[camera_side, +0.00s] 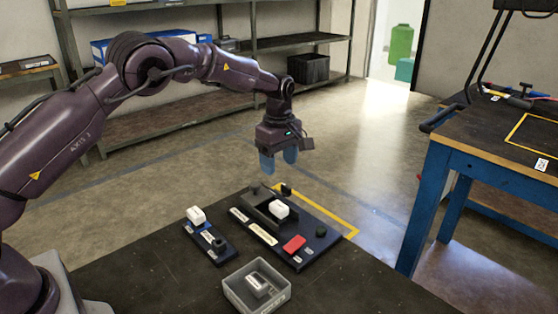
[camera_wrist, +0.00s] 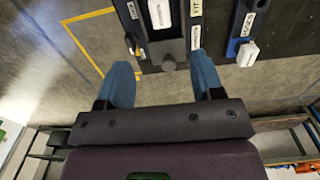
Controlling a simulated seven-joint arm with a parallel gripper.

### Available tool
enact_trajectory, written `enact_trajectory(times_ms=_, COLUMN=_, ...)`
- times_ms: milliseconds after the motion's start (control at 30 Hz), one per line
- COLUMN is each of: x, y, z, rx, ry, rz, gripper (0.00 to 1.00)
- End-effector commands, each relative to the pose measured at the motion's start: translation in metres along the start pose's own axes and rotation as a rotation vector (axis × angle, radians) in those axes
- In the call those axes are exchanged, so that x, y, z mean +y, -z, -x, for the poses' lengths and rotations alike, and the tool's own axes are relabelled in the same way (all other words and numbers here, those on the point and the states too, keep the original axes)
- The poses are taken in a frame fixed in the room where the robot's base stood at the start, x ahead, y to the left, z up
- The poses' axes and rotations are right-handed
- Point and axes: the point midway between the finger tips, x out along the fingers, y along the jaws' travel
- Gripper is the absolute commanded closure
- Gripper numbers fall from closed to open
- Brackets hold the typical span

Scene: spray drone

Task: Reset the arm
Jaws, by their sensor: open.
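My gripper (camera_side: 279,163) hangs in the air over the far end of a dark panel (camera_side: 262,222), with its blue fingers pointing down. In the wrist view its two fingers (camera_wrist: 160,82) are spread apart with nothing between them. The panel carries a white block (camera_side: 279,209) in a dark holder, a red part (camera_side: 294,244) and a dark green knob (camera_side: 321,231). My gripper touches none of these. The far end of the panel shows between and beyond the fingers in the wrist view.
A small blue-based stand (camera_side: 212,243) with a white block (camera_side: 196,215) is left of the panel. A clear box (camera_side: 232,288) holding a small labelled part stands at the front. Yellow tape (camera_side: 340,222) edges the panel's far right. A blue-legged workbench (camera_side: 437,185) stands at right.

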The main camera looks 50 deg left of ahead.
Motion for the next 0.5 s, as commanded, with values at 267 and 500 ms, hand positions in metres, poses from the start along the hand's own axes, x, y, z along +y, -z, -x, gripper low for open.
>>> enact_trajectory(times_ms=267, x=0.0, y=0.001, z=-0.002, rx=0.006, ry=-0.005, rz=-0.133, gripper=0.39)
enact_trajectory(times_ms=500, x=-0.044, y=0.004, z=-0.005, rx=-0.008, ry=0.056, rz=-0.489, gripper=0.39)
